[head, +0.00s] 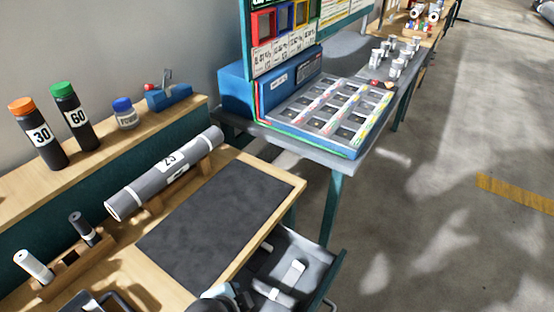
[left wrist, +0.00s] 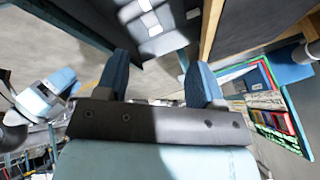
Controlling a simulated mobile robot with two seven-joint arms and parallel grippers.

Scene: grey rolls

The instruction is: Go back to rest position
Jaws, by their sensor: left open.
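My left gripper (left wrist: 162,76) shows in the left wrist view with its two blue fingers apart and nothing between them. In the head view only a dark and pale piece of my arm shows at the bottom edge, near the open drawer (head: 318,262). A large grey roll (head: 190,152) with a white number label lies on a wooden rack at the back of the bench (head: 290,182), apart from my arm.
A dark mat (head: 215,222) lies bare on the bench. Small rolls stand in a wooden holder (head: 72,262) at left. An orange-capped bottle (head: 38,135) and a green-capped bottle (head: 72,118) stand on the shelf. A compartment tray (head: 335,150) lies on the farther table. The floor (head: 430,200) at right is clear.

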